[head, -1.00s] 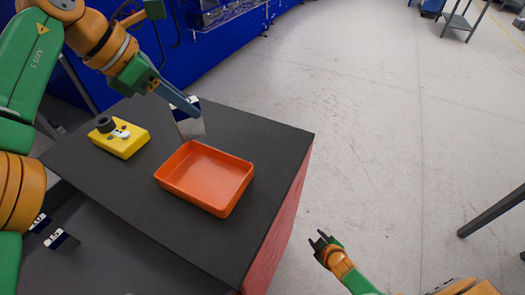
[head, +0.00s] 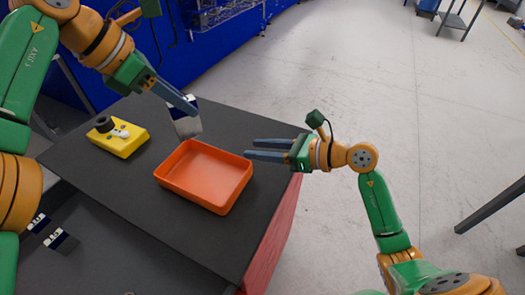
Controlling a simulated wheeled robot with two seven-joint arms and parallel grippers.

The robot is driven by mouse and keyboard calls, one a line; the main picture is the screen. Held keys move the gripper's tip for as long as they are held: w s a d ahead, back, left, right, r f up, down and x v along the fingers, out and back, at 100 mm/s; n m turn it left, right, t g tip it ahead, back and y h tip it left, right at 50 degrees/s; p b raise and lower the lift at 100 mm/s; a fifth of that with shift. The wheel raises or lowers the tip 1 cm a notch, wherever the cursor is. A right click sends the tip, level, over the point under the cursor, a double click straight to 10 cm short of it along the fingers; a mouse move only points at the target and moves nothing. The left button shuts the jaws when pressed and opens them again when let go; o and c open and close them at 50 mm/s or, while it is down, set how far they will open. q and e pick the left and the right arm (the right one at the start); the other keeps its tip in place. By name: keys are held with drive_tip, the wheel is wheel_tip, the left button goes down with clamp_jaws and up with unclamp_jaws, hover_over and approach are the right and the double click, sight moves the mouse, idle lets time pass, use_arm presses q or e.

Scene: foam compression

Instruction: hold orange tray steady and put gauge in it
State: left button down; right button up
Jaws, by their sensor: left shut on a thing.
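The orange tray (head: 232,199) sits empty on the dark table top. My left gripper (head: 192,108) is shut on the gauge (head: 187,127), a small pale grey block with a dark blue and white top. It holds the gauge just behind the tray's back left corner, apart from it as far as I can see. My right gripper (head: 250,149) is open and empty, its two fingers pointing left beside the tray's back right corner. Whether a finger touches the rim is hard to tell.
A yellow control box (head: 118,140) with a black knob stands left of the tray. Similar small blocks (head: 55,238) lie on a lower surface at the left. The table (head: 195,243) is clear in front of the tray; its right edge is close to the tray.

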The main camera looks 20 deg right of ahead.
sight(213, 178)
drive_tip(key=shift+s+d+f+n+h, duration=0.1)
drive_tip(key=shift+s+f+n+h, duration=0.15)
drive_tip(key=shift+h, duration=0.25)
drive_tip(key=shift+w+f, duration=0.25)
drive_tip(key=shift+w, duration=0.05)
drive_tip(key=x, duration=1.1)
drive_tip(key=shift+a+f, duration=0.25)
clamp_jaws()
